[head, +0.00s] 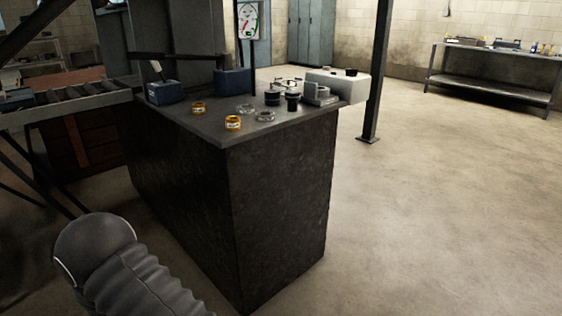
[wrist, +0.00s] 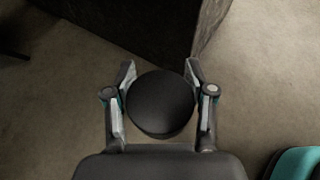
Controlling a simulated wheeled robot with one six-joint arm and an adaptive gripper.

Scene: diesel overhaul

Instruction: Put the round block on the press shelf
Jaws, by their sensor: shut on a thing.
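My gripper (wrist: 159,88) shows in the wrist view, shut on a dark round block (wrist: 160,103). The block sits between the two fingers, its flat round top facing the camera, held above the bare floor. The gripper and the held block are not visible in the head view, where only a grey part of my arm shows at the lower left. I cannot make out the press shelf for certain in either view.
A dark bench (head: 280,190) stands ahead with yellow-labelled rings (head: 233,123), clear rings, dark cylinders (head: 292,101) and blue boxes on top. A roller conveyor (head: 75,98) adjoins at left. A dark post (head: 377,75) stands behind. The floor (head: 440,220) at right is clear.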

